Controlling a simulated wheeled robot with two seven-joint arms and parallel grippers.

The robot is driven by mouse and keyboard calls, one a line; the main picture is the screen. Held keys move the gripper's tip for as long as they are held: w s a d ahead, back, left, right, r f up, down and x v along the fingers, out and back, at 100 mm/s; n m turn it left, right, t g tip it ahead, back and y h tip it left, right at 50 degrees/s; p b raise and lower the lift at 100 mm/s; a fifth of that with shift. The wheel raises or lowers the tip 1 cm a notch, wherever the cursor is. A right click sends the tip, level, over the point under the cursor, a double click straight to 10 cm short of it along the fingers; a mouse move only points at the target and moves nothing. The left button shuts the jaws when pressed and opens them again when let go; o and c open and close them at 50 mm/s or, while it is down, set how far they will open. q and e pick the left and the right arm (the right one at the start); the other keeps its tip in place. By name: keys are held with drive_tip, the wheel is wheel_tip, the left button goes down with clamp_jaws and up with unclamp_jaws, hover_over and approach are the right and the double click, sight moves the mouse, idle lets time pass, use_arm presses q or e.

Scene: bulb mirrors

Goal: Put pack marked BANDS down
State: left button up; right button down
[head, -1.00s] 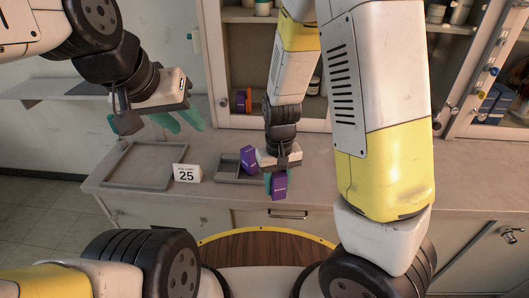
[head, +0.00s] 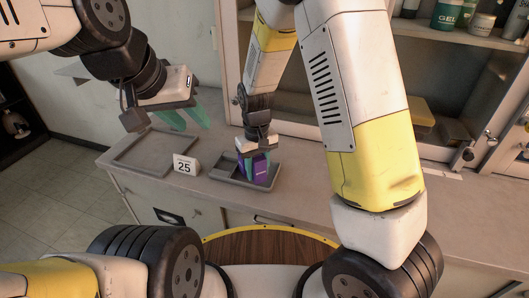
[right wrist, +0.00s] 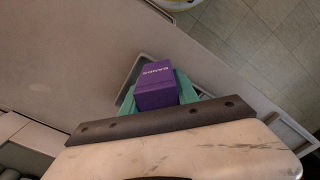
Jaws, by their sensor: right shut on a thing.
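The purple pack marked BANDS (right wrist: 156,85) is between the teal fingers of my right gripper (right wrist: 157,97). In the head view this pack (head: 261,173) is at the small grey tray (head: 222,171), upright or nearly so. I cannot tell whether its base touches the tray floor. My right gripper (head: 254,168) is shut on it from above. More purple (head: 241,160) shows just left of a finger, probably the other purple pack in the tray, mostly hidden. My left gripper (head: 185,118) is open and empty, above the counter's left part.
A larger grey tray (head: 128,167), which looks empty, lies at the counter's left end. A white sign reading 25 (head: 185,165) stands between the trays. An open cabinet with jars (head: 448,14) is behind. The counter right of the small tray is clear.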

drive_tip(key=w, duration=0.1)
drive_tip(key=w+d, duration=0.1)
drive_tip(key=w, duration=0.1)
drive_tip(key=w+d, duration=0.1)
drive_tip(key=shift+w+f, duration=0.25)
drive_tip(key=shift+w, duration=0.1)
drive_tip(key=shift+w+f, duration=0.2)
drive_tip(key=shift+f, duration=1.6)
drive_tip(key=shift+d, duration=0.1)
drive_tip(key=c, duration=1.2)
unclamp_jaws()
drive_tip(key=shift+f, duration=0.15)
wheel_tip(320, 180, up, 12)
drive_tip(key=s+d+r+m+t+y, duration=0.1)
drive_tip(key=s+d+r, duration=0.25)
drive_tip(key=r, duration=0.25)
drive_tip(key=s+d+r+m+t+y, duration=0.1)
drive_tip(key=s+d+r, duration=0.25)
drive_tip(key=r, duration=0.35)
drive_tip(key=s+d+r+m+t, duration=0.1)
drive_tip(key=s+d+r+t, duration=0.1)
drive_tip(key=s, duration=0.4)
drive_tip(key=s+d+r+m+t, duration=0.1)
drive_tip(key=s+d+r+t, duration=0.1)
drive_tip(key=s+d+r, duration=0.2)
drive_tip(key=s+d, duration=0.1)
drive_tip(key=s, duration=0.1)
drive_tip(key=shift+s+m, duration=0.4)
